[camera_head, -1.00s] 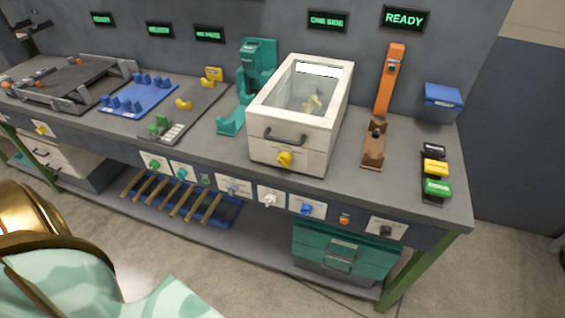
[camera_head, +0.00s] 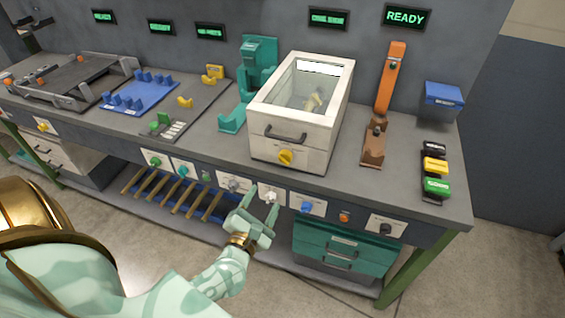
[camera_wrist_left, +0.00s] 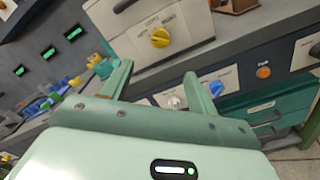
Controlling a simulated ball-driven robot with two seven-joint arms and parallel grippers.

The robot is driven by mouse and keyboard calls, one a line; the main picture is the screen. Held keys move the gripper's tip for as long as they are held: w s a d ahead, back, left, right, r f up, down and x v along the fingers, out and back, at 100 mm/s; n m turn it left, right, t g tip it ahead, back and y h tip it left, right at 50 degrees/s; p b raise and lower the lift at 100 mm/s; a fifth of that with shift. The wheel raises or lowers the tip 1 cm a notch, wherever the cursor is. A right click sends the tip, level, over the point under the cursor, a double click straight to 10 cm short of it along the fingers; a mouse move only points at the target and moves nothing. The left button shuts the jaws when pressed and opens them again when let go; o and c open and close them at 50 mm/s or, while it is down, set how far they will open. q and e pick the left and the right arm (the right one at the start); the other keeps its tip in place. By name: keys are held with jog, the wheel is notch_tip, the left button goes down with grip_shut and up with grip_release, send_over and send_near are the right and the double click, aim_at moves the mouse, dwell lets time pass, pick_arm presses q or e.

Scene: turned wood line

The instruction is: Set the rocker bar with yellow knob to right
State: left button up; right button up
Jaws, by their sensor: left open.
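A yellow knob (camera_head: 286,157) sits on a white plate on the front of the white glass-topped box. It shows larger in the left wrist view (camera_wrist_left: 160,37), with small labels I cannot read beside it. Another yellow knob (camera_head: 43,127) is on the bench front at the far left. I cannot tell from its look which one is the rocker bar. My left gripper (camera_head: 264,201) is open and empty, in front of the bench's control strip, below and left of the box's knob. In the left wrist view its fingers (camera_wrist_left: 157,75) point toward the bench, apart from the knob. My right gripper is not in view.
The white box (camera_head: 262,146) has a dark handle above its knob. White (camera_head: 270,197) and blue (camera_head: 306,207) knobs are on the strip near my gripper. Black, yellow and green blocks (camera_head: 436,168) stand at the right. Teal drawers (camera_head: 340,248) are below.

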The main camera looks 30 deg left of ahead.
aim_at(283, 161)
pick_arm(q)
jog(key=b+x, duration=0.1)
jog(key=x, duration=1.4)
jog(key=shift+w+d, duration=0.1)
jog(key=shift+w, duration=0.05)
jog(key=c, duration=1)
